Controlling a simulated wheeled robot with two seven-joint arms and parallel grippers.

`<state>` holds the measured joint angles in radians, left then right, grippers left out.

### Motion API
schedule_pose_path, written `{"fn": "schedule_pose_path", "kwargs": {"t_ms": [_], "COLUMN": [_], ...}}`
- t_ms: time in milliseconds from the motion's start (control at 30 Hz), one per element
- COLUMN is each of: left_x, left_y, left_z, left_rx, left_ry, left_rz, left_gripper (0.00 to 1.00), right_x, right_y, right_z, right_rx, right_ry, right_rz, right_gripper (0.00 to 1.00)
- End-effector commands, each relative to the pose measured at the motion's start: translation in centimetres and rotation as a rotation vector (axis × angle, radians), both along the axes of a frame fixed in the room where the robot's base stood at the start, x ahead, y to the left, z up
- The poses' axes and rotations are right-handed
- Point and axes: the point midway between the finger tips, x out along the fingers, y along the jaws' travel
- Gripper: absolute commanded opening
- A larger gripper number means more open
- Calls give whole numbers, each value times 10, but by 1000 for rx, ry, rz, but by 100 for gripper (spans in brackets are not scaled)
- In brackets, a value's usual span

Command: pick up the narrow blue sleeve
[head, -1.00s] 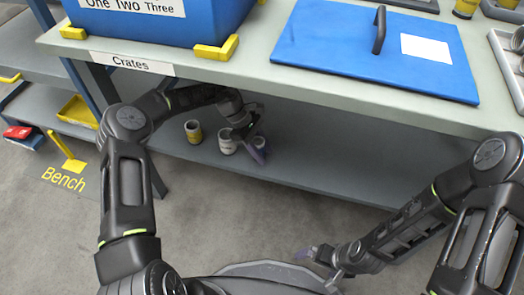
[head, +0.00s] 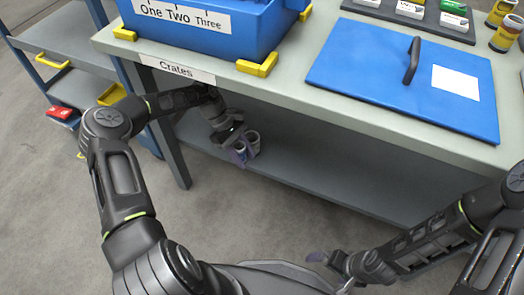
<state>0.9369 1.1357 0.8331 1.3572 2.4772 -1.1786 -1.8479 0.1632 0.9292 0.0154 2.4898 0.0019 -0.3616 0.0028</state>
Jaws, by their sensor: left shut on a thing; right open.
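My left gripper (head: 237,152) is under the bench top, over the lower shelf, shut on a small grey, round, open-topped sleeve (head: 241,146). Its fingers and wrist cover most of this sleeve, so its colour and width cannot be told clearly. A second pale round sleeve (head: 254,139) stands close beside it on the right; I cannot tell whether they touch. No clearly blue sleeve shows on the shelf. My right gripper (head: 320,257) is open and empty, low in front of the bench, away from the shelf.
The bench top (head: 285,92) overhangs the lower shelf (head: 320,182). On top are a blue crate (head: 225,40) in yellow corner stops, a blue lid (head: 370,75) with a handle, and yellow cans (head: 505,35) at right. The shelf's right part is clear.

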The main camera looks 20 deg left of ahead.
Motion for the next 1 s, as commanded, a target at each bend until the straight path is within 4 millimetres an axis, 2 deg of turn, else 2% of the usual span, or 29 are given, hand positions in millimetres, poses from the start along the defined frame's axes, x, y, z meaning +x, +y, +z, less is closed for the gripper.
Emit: {"fn": "schedule_pose_path", "kwargs": {"t_ms": [100,300,1000], "left_x": [-8,-14,-15], "left_y": [15,28,29], "left_z": [2,1,1], "left_rx": [-2,-1,-1], "left_ry": [0,-1,-1], "left_rz": [1,-2,-2], "left_gripper": [0,0,0], "right_x": [-1,-2,-2], "right_y": [1,2,2], "right_z": [6,8,8], "right_rx": [2,4,3], "right_ry": [3,4,4], "right_rz": [3,5,5], "right_gripper": [100,100,100]}}
